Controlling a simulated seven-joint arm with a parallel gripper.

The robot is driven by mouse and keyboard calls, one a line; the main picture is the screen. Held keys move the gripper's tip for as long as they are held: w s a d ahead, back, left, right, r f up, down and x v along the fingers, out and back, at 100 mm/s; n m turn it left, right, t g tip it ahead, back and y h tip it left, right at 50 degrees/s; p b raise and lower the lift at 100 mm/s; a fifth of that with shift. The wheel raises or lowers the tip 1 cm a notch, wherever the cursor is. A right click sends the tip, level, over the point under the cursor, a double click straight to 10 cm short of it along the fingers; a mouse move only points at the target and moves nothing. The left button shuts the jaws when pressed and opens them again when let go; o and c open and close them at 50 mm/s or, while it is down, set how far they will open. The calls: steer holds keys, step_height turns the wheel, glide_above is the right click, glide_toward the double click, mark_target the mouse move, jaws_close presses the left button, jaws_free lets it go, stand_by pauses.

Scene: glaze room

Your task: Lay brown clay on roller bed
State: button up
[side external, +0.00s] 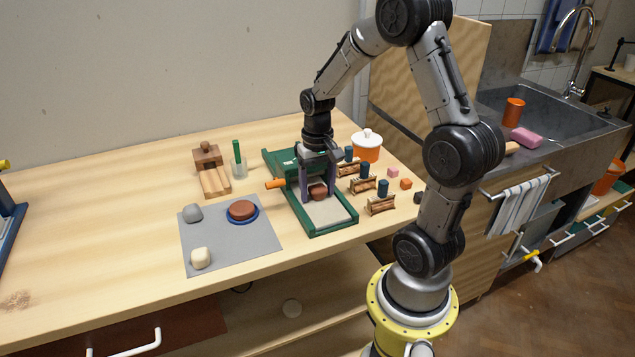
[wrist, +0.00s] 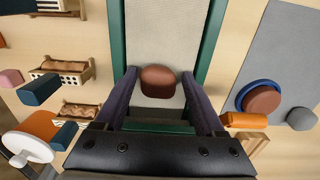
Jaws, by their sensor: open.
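The brown clay (side external: 318,191) is a small rounded lump on the pale bed of the green-framed roller bed (side external: 330,213). My gripper (side external: 317,190) is low over the bed, with its fingers on either side of the clay. In the wrist view the brown clay (wrist: 159,82) sits between the fingertips of my gripper (wrist: 161,74), with a gap on both sides, so the gripper is open. The pale surface of the roller bed (wrist: 168,30) extends beyond the clay. The clay's contact with the bed is not clearly visible.
Left of the bed, a grey mat (side external: 232,256) holds a grey lump (side external: 193,213), a cream lump (side external: 201,258) and a reddish-brown disc (side external: 242,209) on a blue dish. An orange handle (side external: 275,183) sticks out left. Small wooden racks (side external: 380,205) and an orange pot (side external: 367,152) stand right.

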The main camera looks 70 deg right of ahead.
mark_target(317, 196)
step_height(317, 196, up, 12)
steer(key=s+a+r+n+t, duration=0.1)
steer(key=s+a+n, duration=0.3)
steer(key=a, duration=0.5)
steer(key=s+a+r+n+t, duration=0.2)
steer(key=s+a+n+t, duration=0.2)
steer(key=a, duration=0.5)
steer(key=shift+s+r+n+t, duration=0.25)
steer(key=shift+s+n, duration=0.25)
steer(key=shift+s, duration=0.5)
stand_by(0.5)
